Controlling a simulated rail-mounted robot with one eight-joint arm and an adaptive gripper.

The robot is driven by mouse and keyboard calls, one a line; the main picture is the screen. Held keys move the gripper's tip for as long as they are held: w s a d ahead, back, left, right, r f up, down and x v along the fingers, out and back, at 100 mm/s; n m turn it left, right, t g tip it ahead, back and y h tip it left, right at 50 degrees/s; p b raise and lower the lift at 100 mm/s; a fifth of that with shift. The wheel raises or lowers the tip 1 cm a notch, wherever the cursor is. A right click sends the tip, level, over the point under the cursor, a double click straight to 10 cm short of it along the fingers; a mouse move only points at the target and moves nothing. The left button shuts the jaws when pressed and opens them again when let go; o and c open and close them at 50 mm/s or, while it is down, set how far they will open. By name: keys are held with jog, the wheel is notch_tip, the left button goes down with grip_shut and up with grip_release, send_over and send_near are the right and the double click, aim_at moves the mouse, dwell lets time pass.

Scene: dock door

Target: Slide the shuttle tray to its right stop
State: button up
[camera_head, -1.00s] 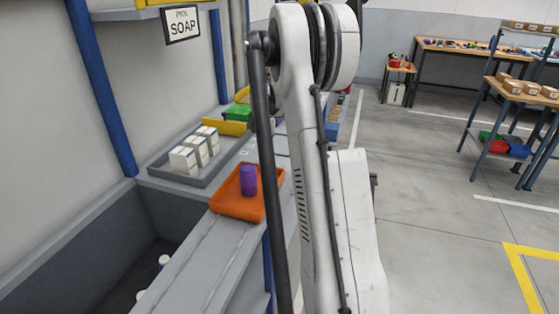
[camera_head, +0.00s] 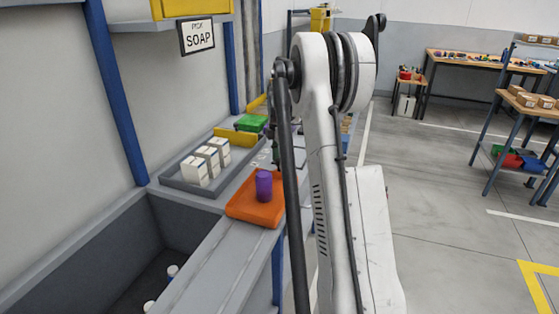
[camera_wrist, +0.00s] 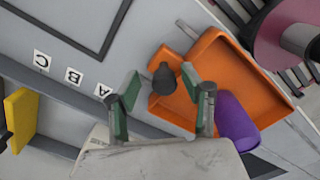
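The orange shuttle tray (camera_head: 240,211) sits on a grey rail-like ledge, partly hidden behind my arm in the head view. A purple cup (camera_head: 264,186) stands in it. The wrist view shows the orange tray (camera_wrist: 225,70) with a dark round knob (camera_wrist: 163,78) at its edge and the purple cup (camera_wrist: 234,122) beside my right-hand finger. My gripper (camera_wrist: 162,88) is open, with its two green-padded fingers on either side of the knob and a gap to each. My gripper is hidden in the head view.
A grey tray (camera_head: 172,180) of white boxes lies behind the orange tray. A yellow block (camera_head: 236,136) and green bin (camera_head: 252,122) stand farther along. A deep grey bin (camera_head: 130,245) with white bottles is at left. Labels A, B, C (camera_wrist: 73,76) mark the surface in the wrist view.

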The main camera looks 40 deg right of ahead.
notch_tip(320, 180, up, 12)
dwell(0.7)
dwell(0.4)
